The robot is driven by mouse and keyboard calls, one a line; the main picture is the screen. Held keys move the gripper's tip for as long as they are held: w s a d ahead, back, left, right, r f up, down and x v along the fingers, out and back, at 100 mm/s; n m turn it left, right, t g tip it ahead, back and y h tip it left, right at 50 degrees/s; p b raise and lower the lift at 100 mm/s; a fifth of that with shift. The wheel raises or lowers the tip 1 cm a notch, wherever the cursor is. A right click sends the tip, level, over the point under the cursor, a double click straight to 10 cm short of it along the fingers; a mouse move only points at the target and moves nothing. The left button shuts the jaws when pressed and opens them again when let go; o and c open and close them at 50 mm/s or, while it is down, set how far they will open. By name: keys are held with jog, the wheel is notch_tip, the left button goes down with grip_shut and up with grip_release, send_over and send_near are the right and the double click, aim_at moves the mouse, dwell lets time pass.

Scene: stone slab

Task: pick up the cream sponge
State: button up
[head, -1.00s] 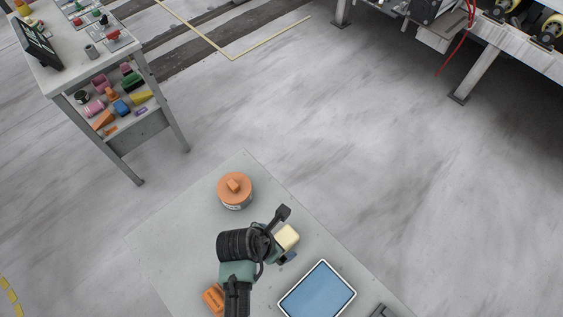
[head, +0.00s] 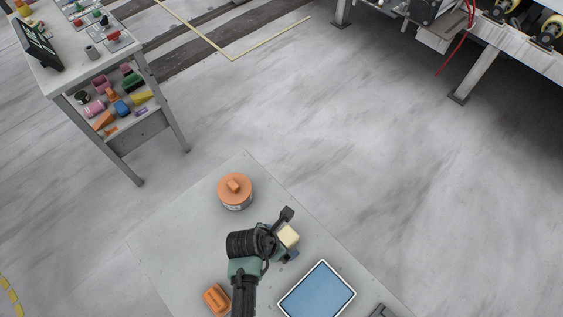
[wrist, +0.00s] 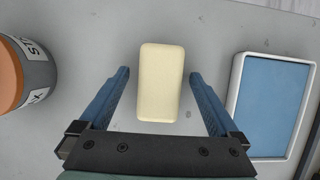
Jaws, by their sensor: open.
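The cream sponge (wrist: 161,82) is a pale rounded block lying on the grey stone slab (wrist: 210,25). In the wrist view it sits between the two blue fingers of my gripper (wrist: 160,80), with a gap on each side. My gripper is open and holds nothing. In the head view the sponge (head: 288,237) shows just right of my gripper (head: 282,240), partly hidden by it. How high the fingers are above the slab is hard to tell.
An orange-lidded pot (head: 235,190) stands behind my gripper; it also shows in the wrist view (wrist: 28,72). A white-rimmed blue tray (head: 317,291) lies to the right. An orange block (head: 216,299) is at front left. A dark object (head: 381,311) sits at the front right edge.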

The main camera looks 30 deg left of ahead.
jog(key=shift+f, duration=0.1)
jog(key=c, duration=1.4)
notch_tip(320, 180, up, 11)
jog(key=shift+f, duration=0.2)
